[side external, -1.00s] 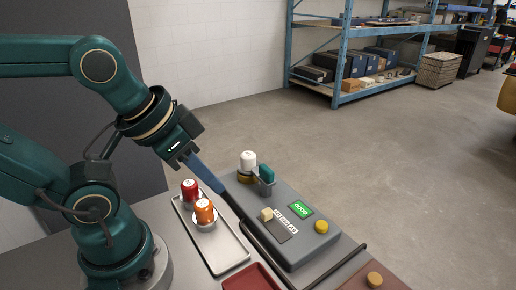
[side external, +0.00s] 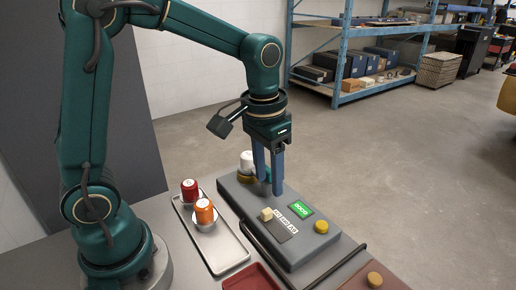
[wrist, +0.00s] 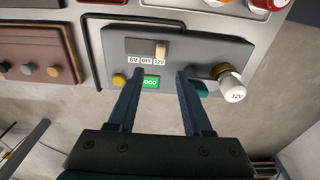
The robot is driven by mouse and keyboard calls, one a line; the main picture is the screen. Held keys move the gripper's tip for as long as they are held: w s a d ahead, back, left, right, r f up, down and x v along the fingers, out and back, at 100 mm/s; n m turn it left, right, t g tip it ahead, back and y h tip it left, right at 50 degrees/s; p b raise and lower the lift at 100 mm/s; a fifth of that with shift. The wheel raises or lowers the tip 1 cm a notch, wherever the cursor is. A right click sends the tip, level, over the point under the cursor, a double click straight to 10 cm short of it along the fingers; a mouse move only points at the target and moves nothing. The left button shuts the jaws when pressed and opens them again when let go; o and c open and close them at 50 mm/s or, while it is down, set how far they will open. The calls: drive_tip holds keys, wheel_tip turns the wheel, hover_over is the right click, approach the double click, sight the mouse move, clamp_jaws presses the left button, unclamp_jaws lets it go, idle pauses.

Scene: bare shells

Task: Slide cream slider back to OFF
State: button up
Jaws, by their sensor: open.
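The cream slider (side external: 266,214) stands up from a dark slot plate on the grey box (side external: 300,255). In the wrist view the slider (wrist: 161,50) is at the 12V end of its labels, beyond the OFF label (wrist: 147,61) in the middle; 6V is at the other end. My gripper (side external: 270,188) is open, fingers pointing down over the box, behind the slider and apart from it. A lit green display (side external: 301,208) is beside the labels and reads GOOD in the wrist view (wrist: 150,82).
A white-capped piece marked 12V (wrist: 231,85) and a teal part (wrist: 200,88) are at the box's far end, close to my fingers. A yellow button (side external: 321,227) is at the near end. A metal tray (side external: 222,258) holds red (side external: 189,185) and orange (side external: 204,207) capped pieces.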

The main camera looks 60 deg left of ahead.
sight(267, 210)
wheel_tip(267, 210, down, 3)
drive_tip(key=shift+r+g, duration=0.1)
drive_tip(key=shift+g, duration=0.4)
drive_tip(key=shift+f, duration=2.35)
clamp_jaws()
